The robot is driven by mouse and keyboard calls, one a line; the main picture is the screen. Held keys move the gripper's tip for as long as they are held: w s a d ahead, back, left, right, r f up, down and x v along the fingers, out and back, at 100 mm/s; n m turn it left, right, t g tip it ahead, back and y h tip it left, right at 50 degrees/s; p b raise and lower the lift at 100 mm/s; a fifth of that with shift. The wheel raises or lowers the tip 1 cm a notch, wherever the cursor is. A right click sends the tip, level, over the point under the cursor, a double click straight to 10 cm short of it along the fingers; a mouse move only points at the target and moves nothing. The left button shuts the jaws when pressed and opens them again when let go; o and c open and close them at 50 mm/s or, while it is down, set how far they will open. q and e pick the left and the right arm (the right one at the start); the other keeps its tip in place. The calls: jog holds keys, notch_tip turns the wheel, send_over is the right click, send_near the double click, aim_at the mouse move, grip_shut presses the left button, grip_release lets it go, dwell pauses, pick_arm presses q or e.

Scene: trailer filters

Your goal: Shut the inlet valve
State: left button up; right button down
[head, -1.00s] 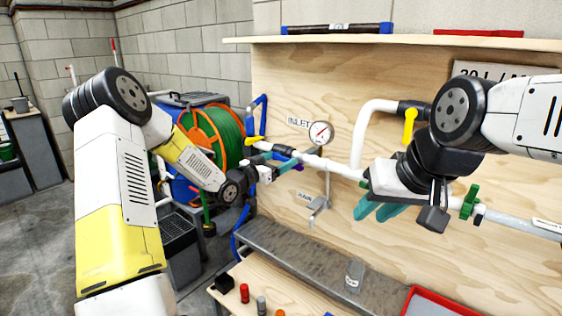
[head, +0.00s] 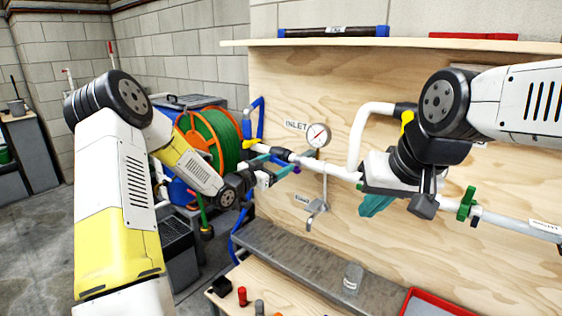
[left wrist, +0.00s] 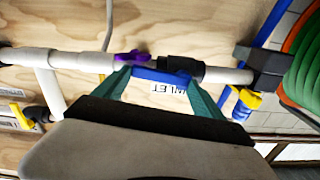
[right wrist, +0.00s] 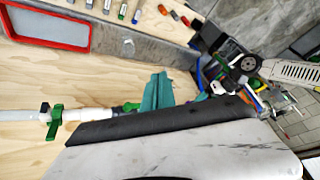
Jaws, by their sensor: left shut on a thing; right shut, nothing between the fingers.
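The inlet valve's black body (left wrist: 182,68) sits in the white pipe near the INLET label (head: 296,125). A blue handle (left wrist: 160,76) lies roughly along the pipe between the teal fingers of my left gripper (left wrist: 160,82). That gripper is shut on it. In the head view my left gripper (head: 276,168) is at the pipe below the label, and its fingers partly hide the valve. My right gripper (head: 376,205) is shut and empty in front of the pipe, right of the gauge. Its closed teal fingers also show in the right wrist view (right wrist: 157,92).
A purple handle (left wrist: 132,57) is beside the left fingers, and a yellow handle (left wrist: 248,98) is on the blue hose fitting. A gauge (head: 318,135), a green-handled valve (head: 467,204) and a drain tap (head: 317,208) are nearby.

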jog(key=w+a+r+m+h, duration=0.1)
jog(key=w+r+m, duration=0.15)
jog(key=w, duration=0.55)
jog(key=m+t+h, duration=0.2)
jog(key=m+h, duration=0.3)
jog(key=m, duration=0.1)
send_over(280, 163)
jog(key=s+d, duration=0.1)
jog(key=s, duration=0.2)
notch_tip(280, 163, down, 5)
jog(key=shift+w+a+f, duration=0.1)
jog(key=shift+w+f, duration=0.1)
jog(key=shift+f, duration=0.9)
jog(key=shift+w+f, duration=0.15)
jog(key=shift+f, duration=0.9)
